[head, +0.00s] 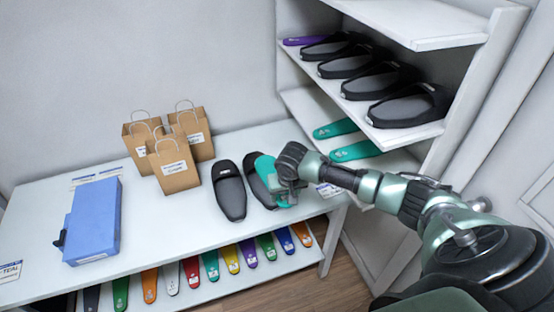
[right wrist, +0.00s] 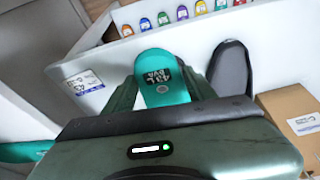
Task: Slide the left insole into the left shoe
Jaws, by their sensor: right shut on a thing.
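My right gripper (head: 283,190) is shut on a teal insole (head: 264,166) over the right-hand one of two black shoes on the white table. That shoe (head: 251,167) is partly hidden by the insole and gripper, so how far the insole is inside it is unclear. In the right wrist view the insole (right wrist: 163,62) shows between the two fingers, with a dark label that appears to include an L. The other black shoe (head: 230,192) lies just left of it, empty, and also shows in the right wrist view (right wrist: 230,70). My left gripper is out of view.
Brown paper bags (head: 175,168) and a blue box (head: 94,222) stand on the table (head: 150,215) to the left. Several coloured insoles (head: 191,272) lie on the shelf below. A rack (head: 440,45) at the right holds shoes and teal insoles (head: 355,150).

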